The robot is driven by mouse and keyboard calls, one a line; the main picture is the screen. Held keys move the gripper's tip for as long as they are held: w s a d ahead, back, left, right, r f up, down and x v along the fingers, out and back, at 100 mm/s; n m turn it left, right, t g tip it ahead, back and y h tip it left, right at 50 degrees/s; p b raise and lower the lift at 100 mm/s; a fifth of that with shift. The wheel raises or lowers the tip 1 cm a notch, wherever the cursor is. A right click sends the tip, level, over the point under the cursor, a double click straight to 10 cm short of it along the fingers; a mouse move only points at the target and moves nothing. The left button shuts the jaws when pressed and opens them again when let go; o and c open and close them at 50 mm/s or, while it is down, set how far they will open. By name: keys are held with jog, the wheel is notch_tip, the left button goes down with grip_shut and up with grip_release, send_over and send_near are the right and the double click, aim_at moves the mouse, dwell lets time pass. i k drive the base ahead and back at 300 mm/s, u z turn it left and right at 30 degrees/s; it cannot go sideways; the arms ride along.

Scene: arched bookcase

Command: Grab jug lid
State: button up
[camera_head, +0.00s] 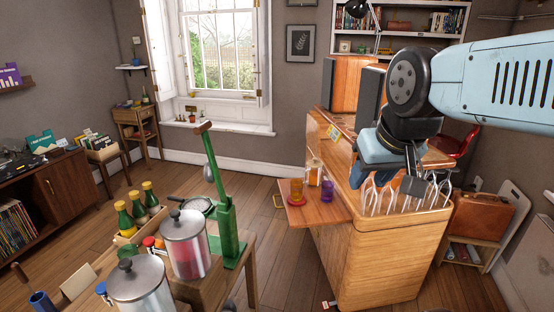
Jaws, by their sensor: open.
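Two clear jugs with silver metal lids stand at the lower left, on the wooden table. The farther jug (190,256) holds something red, and its lid (183,224) has a dark knob on top. The nearer jug (150,302) is cut off by the bottom edge; its lid (139,279) also has a dark knob. Both lids sit on their jugs. My gripper (413,188) is at the right, over the wooden counter's near end, far from both lids. It is open, and I see nothing held in it.
A green lever press (222,215) stands right beside the farther jug. Several bottles (142,205) stand behind the jugs. Open floor lies between table and counter.

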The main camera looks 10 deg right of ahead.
aim_at(314, 163)
jog(key=u, duration=0.1)
jog(key=i, duration=1.1)
jog(key=z, duration=0.4)
jog(key=k, duration=1.15)
jog(key=z, duration=0.5)
jog(key=i, duration=1.5)
jog(key=u, duration=0.35)
